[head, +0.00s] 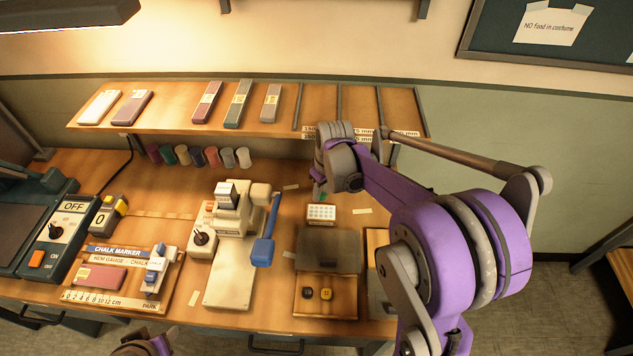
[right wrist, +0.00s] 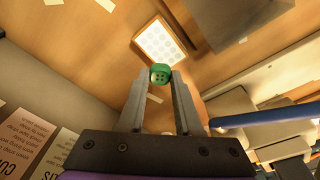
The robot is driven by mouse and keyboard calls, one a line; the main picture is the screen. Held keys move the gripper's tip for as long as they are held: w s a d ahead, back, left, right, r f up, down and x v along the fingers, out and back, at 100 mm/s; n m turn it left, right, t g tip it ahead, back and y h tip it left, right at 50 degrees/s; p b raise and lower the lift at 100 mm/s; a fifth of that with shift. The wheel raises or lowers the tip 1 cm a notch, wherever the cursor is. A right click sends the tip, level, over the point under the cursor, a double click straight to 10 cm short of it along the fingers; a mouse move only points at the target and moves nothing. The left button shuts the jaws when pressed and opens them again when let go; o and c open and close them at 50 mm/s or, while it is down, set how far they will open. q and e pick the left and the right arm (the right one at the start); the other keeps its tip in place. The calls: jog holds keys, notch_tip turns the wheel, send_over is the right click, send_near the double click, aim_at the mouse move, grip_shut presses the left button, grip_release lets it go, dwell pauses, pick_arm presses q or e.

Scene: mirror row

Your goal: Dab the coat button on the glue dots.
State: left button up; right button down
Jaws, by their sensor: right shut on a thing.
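My right gripper (head: 320,196) is over the back of the bench, and it also shows in the right wrist view (right wrist: 160,80). It is shut on a green coat button (right wrist: 160,74), held between its fingertips. The white card of glue dots (head: 321,213) lies on the bench just in front of the gripper. In the right wrist view the card (right wrist: 162,38) shows rows of pale dots just beyond the button. I cannot tell how high the button is above the card. My left gripper is out of view; only a bit of its arm shows at the bottom edge.
A tray (head: 325,309) with a black and a yellow button stands in front of the card, its dark lid (head: 328,250) between. A press with a blue lever (head: 263,250) is to the left. A shelf (head: 180,117) overhangs the bench's back, near my right wrist.

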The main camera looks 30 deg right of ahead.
aim_at(321, 212)
jog(key=shift+s+f, duration=0.35)
jog(key=shift+f, duration=0.2)
jog(key=shift+w+f+b, duration=0.1)
jog(key=shift+f+b, duration=1.25)
jog(key=shift+f, duration=0.95)
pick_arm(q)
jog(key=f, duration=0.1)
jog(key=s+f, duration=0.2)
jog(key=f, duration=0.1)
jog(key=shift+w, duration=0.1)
pick_arm(e)
jog(key=shift+w, duration=0.1)
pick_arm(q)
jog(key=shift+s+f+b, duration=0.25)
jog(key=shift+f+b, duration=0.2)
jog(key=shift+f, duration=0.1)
pick_arm(e)
jog(key=shift+f, duration=0.6)
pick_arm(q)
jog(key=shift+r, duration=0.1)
pick_arm(e)
jog(key=shift+r, duration=0.15)
